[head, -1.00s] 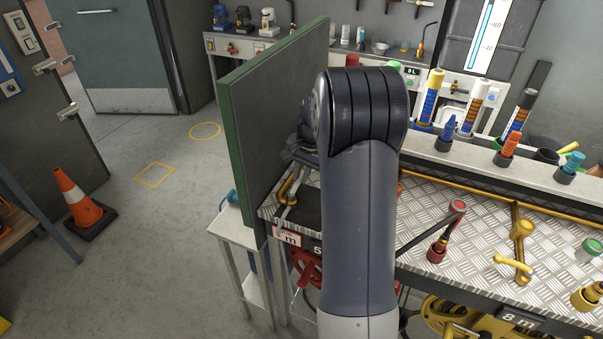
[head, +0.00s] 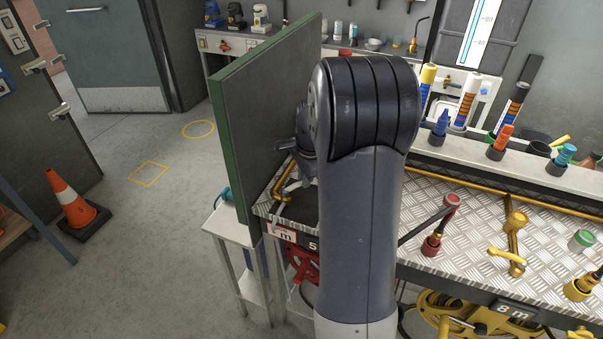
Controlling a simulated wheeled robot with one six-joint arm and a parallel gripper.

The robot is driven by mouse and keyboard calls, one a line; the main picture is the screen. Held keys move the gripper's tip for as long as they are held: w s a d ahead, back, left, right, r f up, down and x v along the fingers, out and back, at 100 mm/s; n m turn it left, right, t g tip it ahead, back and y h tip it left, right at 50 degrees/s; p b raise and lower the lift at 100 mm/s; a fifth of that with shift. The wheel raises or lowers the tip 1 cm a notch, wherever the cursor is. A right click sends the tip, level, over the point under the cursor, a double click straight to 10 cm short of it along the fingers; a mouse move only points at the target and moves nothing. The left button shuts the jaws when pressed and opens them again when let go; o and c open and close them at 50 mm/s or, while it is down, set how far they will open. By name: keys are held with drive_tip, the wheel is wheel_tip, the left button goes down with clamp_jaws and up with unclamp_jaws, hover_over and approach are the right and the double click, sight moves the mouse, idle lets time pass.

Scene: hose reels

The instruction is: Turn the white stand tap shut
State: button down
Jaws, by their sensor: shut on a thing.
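My gripper (head: 306,168) is at the left end of the metal-topped bench, beside the green-edged panel. My own arm hides most of it, including its fingertips. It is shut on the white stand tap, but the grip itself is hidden. A small pale piece (head: 298,185) shows beside the arm, close to a bent brass pipe (head: 281,187). I cannot tell whether this piece is the tap's lever or a part of my gripper. The white tap's angle cannot be made out.
The upright green-edged panel (head: 240,125) stands close on the left. To the right, the bench carries a red stand tap (head: 432,244) and a yellow tap (head: 507,259). Hose reels hang below. An orange cone (head: 75,203) stands on the open floor at left.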

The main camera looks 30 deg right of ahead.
drive_tip(key=m, duration=0.1)
drive_tip(key=s+m, duration=0.1)
drive_tip(key=shift+s+a+m+h, duration=0.2)
drive_tip(key=shift+m+h, duration=0.1)
drive_tip(key=shift+m, duration=0.1)
drive_tip(key=m, duration=0.1)
drive_tip(key=s+m+b, duration=0.1)
drive_tip(key=shift+a+m, duration=0.3)
drive_tip(key=shift+s+a+m+g+h+b, duration=0.2)
drive_tip(key=shift+s+a+m+b, duration=0.1)
drive_tip(key=shift+m, duration=0.5)
drive_tip(key=shift+s+a+m+g+h+b, duration=0.1)
drive_tip(key=shift+s+a+m+h+b, duration=0.15)
drive_tip(key=shift+m, duration=0.55)
drive_tip(key=shift+s+a+m+g+h+b, duration=0.1)
drive_tip(key=shift+s+a+m+h+b, duration=0.15)
drive_tip(key=shift+m, duration=0.55)
drive_tip(key=c, duration=1.4)
unclamp_jaws()
drive_tip(key=shift+c, duration=0.2)
drive_tip(key=shift+r, duration=0.1)
drive_tip(key=v, duration=1)
drive_tip(key=shift+r, duration=0.35)
drive_tip(key=shift+s+f, duration=0.1)
drive_tip(key=shift+f, duration=0.05)
